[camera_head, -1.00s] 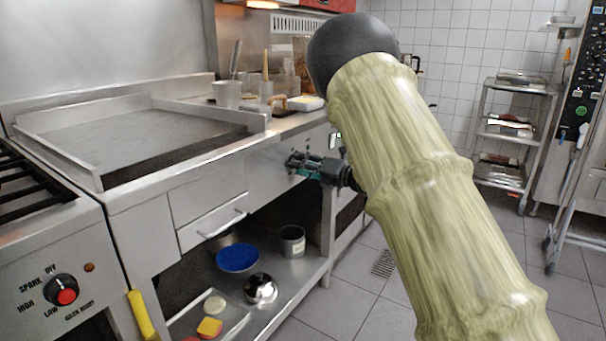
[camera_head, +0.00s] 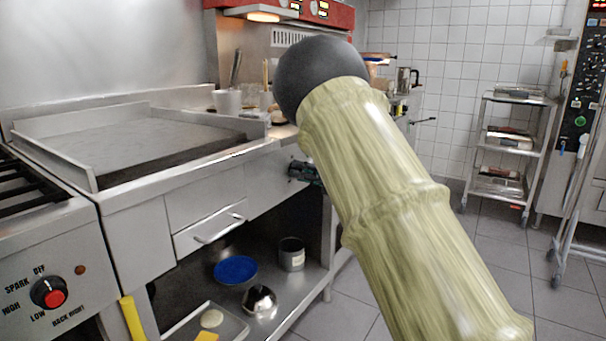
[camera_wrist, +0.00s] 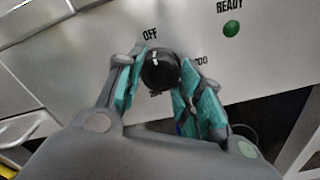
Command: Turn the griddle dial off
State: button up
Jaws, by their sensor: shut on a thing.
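The griddle (camera_head: 150,140) is a flat metal plate with raised sides, left of centre in the head view. Its black round dial (camera_wrist: 160,67) shows in the wrist view on the steel front panel, beside the word OFF at its upper left. My gripper (camera_wrist: 163,72) has one teal finger on each side of the dial and is shut on it. In the head view my gripper (camera_head: 303,172) is at the panel's right end, partly hidden by my arm, and the dial is hidden.
A green light (camera_wrist: 231,29) under READY is right of the dial. A stove knob with a red centre (camera_head: 49,292) is at the lower left. A drawer (camera_head: 208,218) and a shelf with a blue bowl (camera_head: 235,270) are below the griddle.

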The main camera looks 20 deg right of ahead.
jog(key=o, duration=1)
jog(key=shift+d, duration=0.1)
jog(key=v, duration=1.2)
